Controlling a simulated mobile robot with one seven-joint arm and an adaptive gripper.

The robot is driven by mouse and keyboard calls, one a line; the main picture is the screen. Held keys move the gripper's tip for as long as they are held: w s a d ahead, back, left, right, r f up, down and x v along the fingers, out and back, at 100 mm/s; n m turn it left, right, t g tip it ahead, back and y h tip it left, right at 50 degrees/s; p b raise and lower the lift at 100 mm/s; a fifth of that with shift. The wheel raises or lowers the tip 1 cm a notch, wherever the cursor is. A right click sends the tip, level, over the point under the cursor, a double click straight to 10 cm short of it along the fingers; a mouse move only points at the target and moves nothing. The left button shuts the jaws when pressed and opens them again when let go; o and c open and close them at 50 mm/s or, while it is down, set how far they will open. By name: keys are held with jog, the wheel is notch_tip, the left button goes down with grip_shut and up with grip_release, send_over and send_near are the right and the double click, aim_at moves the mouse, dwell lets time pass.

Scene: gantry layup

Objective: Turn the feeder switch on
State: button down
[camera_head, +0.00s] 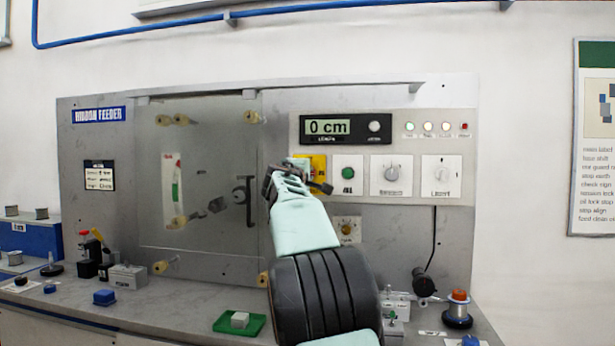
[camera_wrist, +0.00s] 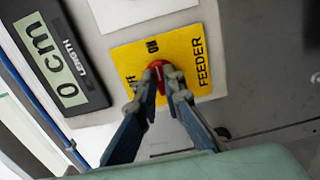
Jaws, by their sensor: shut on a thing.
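The feeder switch is a red knob (camera_wrist: 159,70) on a yellow plate (camera_wrist: 203,52) marked FEEDER, ON and OFF. In the wrist view the ON label is above the knob and the OFF label is to its left, partly covered. My gripper (camera_wrist: 164,84) is shut on the knob, one finger on each side. Which label the knob points to is not clear. In the head view the yellow plate (camera_head: 318,162) shows behind my gripper (camera_head: 283,178), which hides the knob.
The LENGTH display (camera_head: 346,127) reads 0 cm above the plate. A green button (camera_head: 348,173) and two white dial plates sit to the right. A green tray (camera_head: 240,331) lies on the bench below.

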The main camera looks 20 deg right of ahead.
jog(key=c, duration=2)
grip_release()
jog(key=shift+c, duration=0.2)
jog(key=shift+s+a, duration=0.1)
jog(key=v, duration=1.1)
jog(key=shift+s+a, duration=0.2)
jog(key=shift+s, duration=0.1)
